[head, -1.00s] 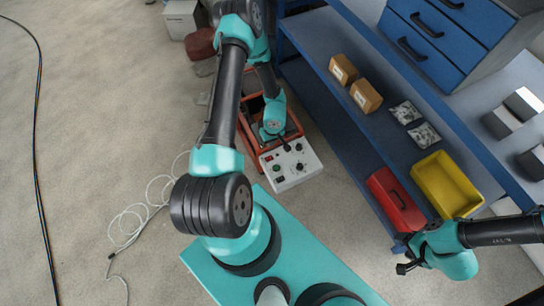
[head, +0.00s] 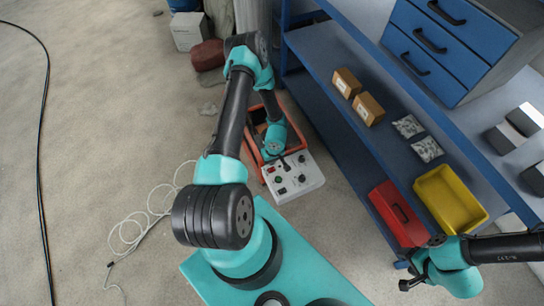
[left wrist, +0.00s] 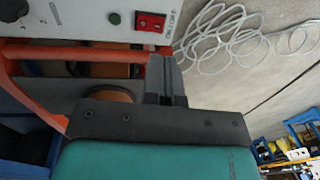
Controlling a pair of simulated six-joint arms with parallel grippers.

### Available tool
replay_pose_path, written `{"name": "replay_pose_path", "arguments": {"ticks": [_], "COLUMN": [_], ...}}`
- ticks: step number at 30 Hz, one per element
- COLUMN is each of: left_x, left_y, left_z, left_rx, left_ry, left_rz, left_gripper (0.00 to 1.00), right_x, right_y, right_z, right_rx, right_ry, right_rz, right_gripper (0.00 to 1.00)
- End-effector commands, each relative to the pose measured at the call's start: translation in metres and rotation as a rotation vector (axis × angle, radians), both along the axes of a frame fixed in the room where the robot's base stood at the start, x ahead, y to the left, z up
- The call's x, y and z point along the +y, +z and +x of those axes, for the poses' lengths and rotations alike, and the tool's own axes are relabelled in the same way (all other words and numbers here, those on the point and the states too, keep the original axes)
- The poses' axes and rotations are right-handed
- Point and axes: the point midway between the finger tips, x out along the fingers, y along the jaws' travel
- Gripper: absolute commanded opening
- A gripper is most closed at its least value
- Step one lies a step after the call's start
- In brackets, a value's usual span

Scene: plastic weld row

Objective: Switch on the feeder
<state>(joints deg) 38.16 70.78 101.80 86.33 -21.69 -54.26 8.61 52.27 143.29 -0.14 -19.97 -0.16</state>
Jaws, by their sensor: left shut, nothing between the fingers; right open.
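The feeder's white control box (head: 294,181) stands on the floor at the front end of an orange-red frame (head: 252,151). Its top carries several dark knobs and a green button. In the left wrist view, part of the white panel (left wrist: 78,17) shows a red rocker switch (left wrist: 150,21) beside a dark green button (left wrist: 115,18). My left gripper (left wrist: 166,82) is shut and empty, its fingertips close to the panel edge below the red switch; contact cannot be told. In the head view my left gripper (head: 281,159) is at the box's back edge. My right gripper (head: 410,275) is open, low at the right.
A blue shelf (head: 345,125) stands right of the box, with cartons (head: 368,108), bags (head: 427,149), a red case (head: 398,214) and a yellow bin (head: 450,199). A white cable (head: 130,232) lies coiled on the floor at left.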

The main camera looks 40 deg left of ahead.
Motion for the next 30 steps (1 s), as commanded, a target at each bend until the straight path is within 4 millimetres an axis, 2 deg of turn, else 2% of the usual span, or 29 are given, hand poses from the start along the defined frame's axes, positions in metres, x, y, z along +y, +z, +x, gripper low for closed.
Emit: {"name": "replay_pose_path", "arguments": {"ticks": [6, 13, 18, 30], "left_x": [0.001, 0.002, 0.003, 0.0], "left_y": [-0.035, -0.063, -0.071, -0.072], "left_z": [-0.005, -0.008, -0.008, -0.006], "left_rx": [0.002, 0.0, -0.001, -0.007], "left_ry": [0.001, 0.001, 0.001, -0.005], "left_rz": [-0.001, -0.001, 0.0, -0.002], "left_gripper": [0.0, 0.0, 0.0, 0.0], "right_x": [0.0, 0.0, 0.0, 0.0], "right_y": [0.0, 0.0, 0.0, 0.0], "right_z": [0.0, 0.0, 0.0, 0.0], "right_rx": [0.0, 0.0, 0.0, 0.0], "right_ry": [0.0, 0.0, 0.0, 0.0], "right_rz": [0.0, 0.0, 0.0, 0.0], "right_gripper": [0.6, 0.6, 0.6, 0.6]}}
